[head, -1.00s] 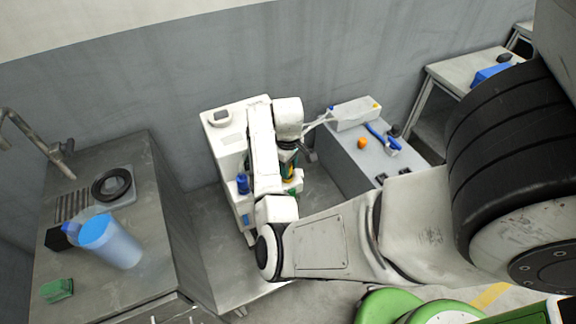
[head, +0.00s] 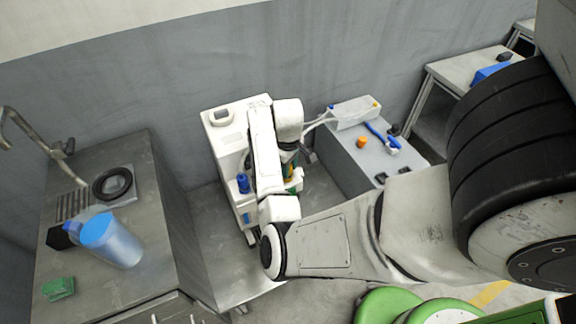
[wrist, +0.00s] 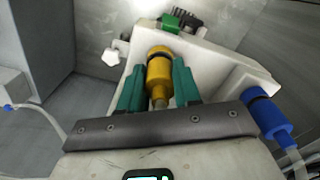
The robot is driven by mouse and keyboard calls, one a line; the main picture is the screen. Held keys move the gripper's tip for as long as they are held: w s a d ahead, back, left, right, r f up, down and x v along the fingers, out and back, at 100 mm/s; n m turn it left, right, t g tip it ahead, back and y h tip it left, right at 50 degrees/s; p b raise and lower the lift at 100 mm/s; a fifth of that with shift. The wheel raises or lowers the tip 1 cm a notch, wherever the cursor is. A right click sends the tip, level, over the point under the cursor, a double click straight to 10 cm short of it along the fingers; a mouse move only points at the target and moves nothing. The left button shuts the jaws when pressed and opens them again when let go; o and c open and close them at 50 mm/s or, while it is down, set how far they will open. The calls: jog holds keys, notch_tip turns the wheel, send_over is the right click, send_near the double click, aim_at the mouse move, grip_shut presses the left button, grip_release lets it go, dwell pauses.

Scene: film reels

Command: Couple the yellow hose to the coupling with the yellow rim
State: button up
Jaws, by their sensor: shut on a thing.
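In the wrist view, my gripper (wrist: 158,76) has its green fingers shut on the yellow hose (wrist: 159,88) by its thick yellow end. This end points away from me at the white machine (wrist: 215,62). A yellow ring (wrist: 160,50) shows at its far end, close to the machine's wall; I cannot tell whether the hose end is seated in the coupling there. The coupling itself is mostly hidden behind the hose end. In the head view, my arm covers most of the gripper and hose, in front of the white machine (head: 222,142).
A blue hose end (wrist: 268,116) sits at the machine's right side in the wrist view. A green part (wrist: 170,22) lies beyond. In the head view, a grey cabinet (head: 345,150) with loose items stands right, and a metal counter (head: 150,215) with a blue jug (head: 112,240) stands left.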

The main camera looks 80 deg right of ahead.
jog(key=shift+f, duration=0.3)
jog(key=o, duration=0.8)
jog(key=shift+c, duration=0.2)
notch_tip(320, 180, up, 6)
jog(key=p, duration=0.6)
jog(key=shift+r, duration=0.1)
jog(key=shift+r+p, duration=0.9)
jog(key=shift+r, duration=1.55)
